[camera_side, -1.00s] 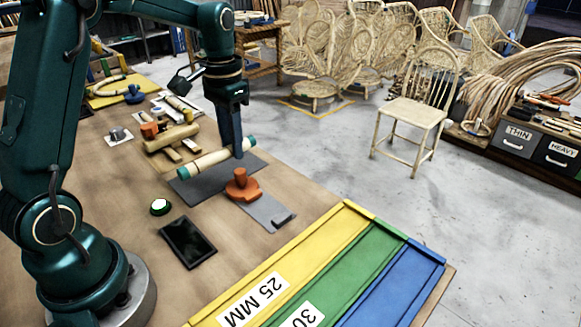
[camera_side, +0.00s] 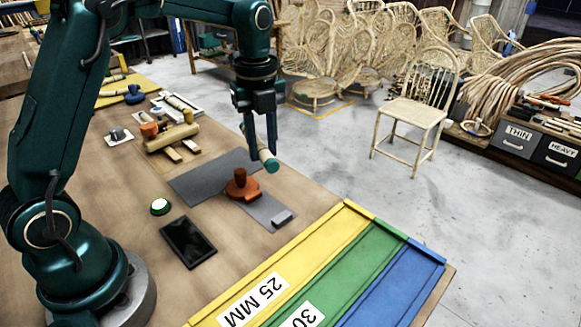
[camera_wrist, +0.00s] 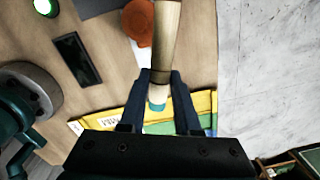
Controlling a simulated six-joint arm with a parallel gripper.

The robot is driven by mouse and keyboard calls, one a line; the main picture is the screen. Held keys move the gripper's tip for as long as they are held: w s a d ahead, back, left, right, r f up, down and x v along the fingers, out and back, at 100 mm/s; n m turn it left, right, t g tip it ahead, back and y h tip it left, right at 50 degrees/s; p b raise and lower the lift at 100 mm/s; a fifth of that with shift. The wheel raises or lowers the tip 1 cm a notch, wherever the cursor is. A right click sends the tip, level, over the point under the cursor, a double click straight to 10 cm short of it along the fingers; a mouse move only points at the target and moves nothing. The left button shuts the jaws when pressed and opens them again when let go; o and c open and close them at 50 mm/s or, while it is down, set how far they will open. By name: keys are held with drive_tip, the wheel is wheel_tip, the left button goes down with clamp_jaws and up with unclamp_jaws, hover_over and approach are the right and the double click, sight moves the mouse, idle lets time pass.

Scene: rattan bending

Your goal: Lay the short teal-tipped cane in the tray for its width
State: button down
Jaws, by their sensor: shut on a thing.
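The short cane (camera_wrist: 167,45) is pale with teal ends and is held between the two fingers of my gripper (camera_side: 261,152). In the side view the cane (camera_side: 264,155) is raised above the bench, its teal tip towards the camera; its far part is mostly hidden by the fingers. In the wrist view the cane runs from the top edge down between the fingers (camera_wrist: 164,98), with the teal tip over the trays. The yellow tray (camera_side: 310,250) marked 25 MM, the green tray (camera_side: 350,262) marked 30 and the blue tray (camera_side: 395,285) lie in front and look empty.
A bare grey mat (camera_side: 205,178) lies left of my gripper. An orange knobbed tool (camera_side: 242,187) stands on a grey plate below it. A black tablet (camera_side: 188,242) and a green-topped button (camera_side: 160,207) lie nearby.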

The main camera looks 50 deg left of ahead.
drive_tip(key=s+d+f+m, duration=0.1)
drive_tip(key=d+f+m, duration=0.2)
drive_tip(key=d+m, duration=1.2)
drive_tip(key=shift+n, duration=0.4)
drive_tip(key=shift+s+d+f, duration=0.1)
drive_tip(key=shift+d+f, duration=0.1)
drive_tip(key=shift+f, duration=1.2)
drive_tip(key=shift+d+f, duration=0.15)
drive_tip(key=shift+f, duration=1.2)
drive_tip(key=c, duration=0.5)
unclamp_jaws()
drive_tip(key=shift+c, duration=0.2)
drive_tip(key=shift+r, duration=0.1)
drive_tip(key=shift+r, duration=2.5)
